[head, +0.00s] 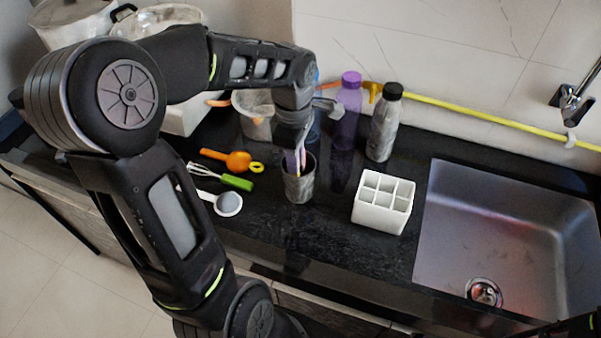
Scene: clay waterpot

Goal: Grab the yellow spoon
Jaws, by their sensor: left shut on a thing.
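An orange-yellow spoon (238,161) lies on the dark counter, left of a grey cup (299,186). My left gripper (294,154) points down at the mouth of the cup, to the right of the spoon and apart from it. It is shut on a thin purple-and-pale stick-like item (295,161) that stands in the cup. The lower end of that item is hidden by the cup wall. The fingertips are small and partly hidden. My right gripper is not in view; only a dark bit of my right arm shows at the lower right corner.
A green-handled whisk (236,182) and a white spoon (228,204) lie near the orange-yellow spoon. A white compartment holder (383,203) stands beside the sink (510,235). A purple bottle (347,112) and a grey bottle (384,125) stand behind. A yellow hose (480,115) runs along the wall.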

